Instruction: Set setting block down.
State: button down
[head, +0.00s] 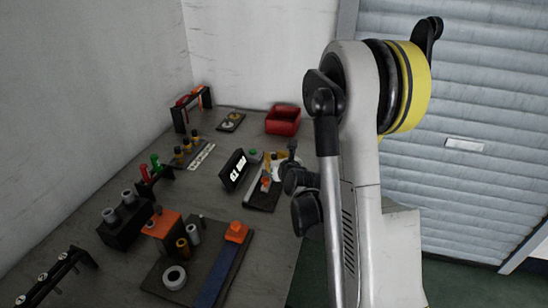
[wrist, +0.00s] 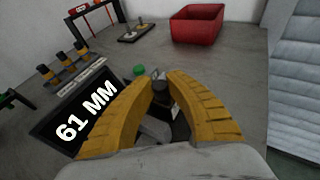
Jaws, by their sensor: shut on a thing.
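My gripper (wrist: 161,82) has its two yellow fingers closed in on a small dark piece (wrist: 160,97), which I take to be the setting block. The fingers hide most of it, and a grey part shows below it between them. I cannot tell whether it touches the surface underneath. In the head view, my gripper (head: 292,148) is over the right part of the bench, partly hidden by my arm. It is just right of a dark fixture with an orange piece (head: 265,183) and a green button (head: 253,153).
A black display (wrist: 84,117) reading "61 MM" stands left of my gripper. A red bin (wrist: 197,24) is at the back. Black holders (head: 124,222) and a dark mat with a blue strip (head: 222,270) occupy the front bench.

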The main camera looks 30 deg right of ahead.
jog(key=c, duration=1.4)
grip_release()
jog(key=shift+f, duration=0.1)
